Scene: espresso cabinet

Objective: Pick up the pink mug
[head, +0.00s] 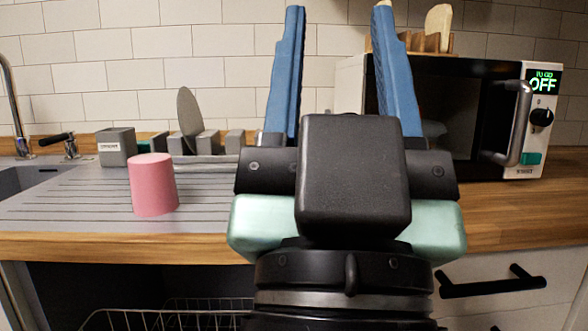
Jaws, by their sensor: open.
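The pink mug (153,184) stands on the grey ribbed drainboard, left of centre in the head view. It looks like a plain cup, wider at the bottom, and seems to be upside down; no handle shows. My gripper (339,12) is at the centre right, with its two blue fingers pointing up and wide apart. Nothing is between the fingers. The gripper is to the right of the mug and apart from it. The gripper body hides part of the counter and the microwave's left side.
A microwave (470,115) stands on the wooden counter (500,215) at the right. Behind the mug are a grey box (117,147) and a rack (208,143) with an upright disc (188,115). A faucet (14,100) and sink are far left. Below is an open compartment with a wire basket (165,318).

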